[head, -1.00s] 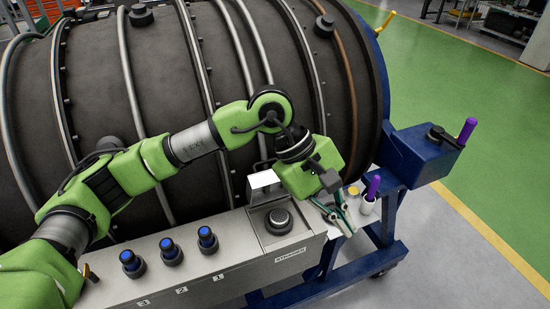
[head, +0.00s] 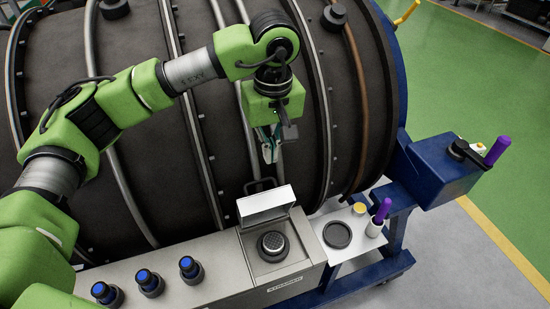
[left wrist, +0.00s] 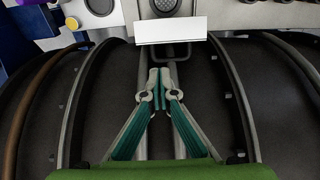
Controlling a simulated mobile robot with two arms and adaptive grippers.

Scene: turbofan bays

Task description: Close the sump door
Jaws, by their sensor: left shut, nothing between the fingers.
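The sump door (head: 266,203) is a pale hinged lid standing open and tilted up at the back of the sump box (head: 300,266). A dark round strainer (head: 273,246) shows in the opening below it. My left gripper (head: 270,155) is shut and empty, above and behind the door, in front of the dark engine casing, apart from the door. In the left wrist view, the closed fingertips (left wrist: 158,76) point towards the door (left wrist: 171,30), with a dark handle loop (left wrist: 176,56) between them. My right gripper is not in view.
Several blue-topped knobs (head: 150,282) stand on the grey panel to the left. A side shelf (head: 352,263) to the right holds a dark round ring (head: 337,235), a yellow-topped jar (head: 360,209) and a purple-handled tool (head: 383,210). The ribbed engine casing (head: 120,180) lies close behind.

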